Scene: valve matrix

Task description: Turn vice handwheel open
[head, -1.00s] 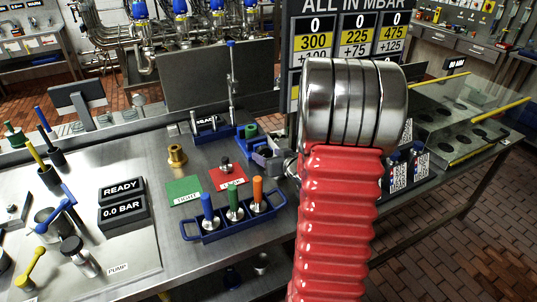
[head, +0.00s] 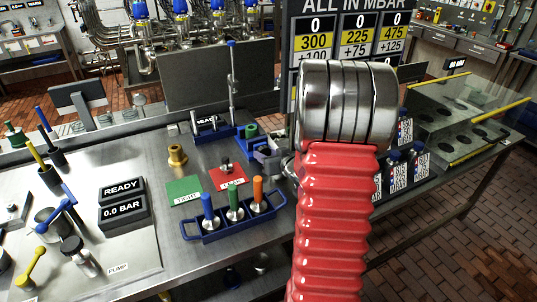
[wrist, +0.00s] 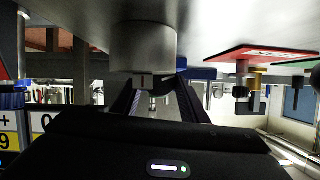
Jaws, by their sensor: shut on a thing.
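The vice (head: 268,155) is a grey and blue block on the steel bench in the head view, just left of my red arm, which hides its right side. In the wrist view, which looks upside down, a grey round metal part (wrist: 143,48), apparently the vice handwheel, fills the space ahead of the fingers. My gripper (wrist: 155,82) has its two dark fingers converging at this part and is shut on it; the exact contact is dark and hard to make out. In the head view the gripper is hidden behind my arm.
A blue rack (head: 235,217) with coloured-handled plugs stands in front of the vice. A red mat (head: 227,178), a green mat (head: 184,190) and a brass fitting (head: 177,155) lie to the left. A clear-covered box (head: 455,120) stands at the right.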

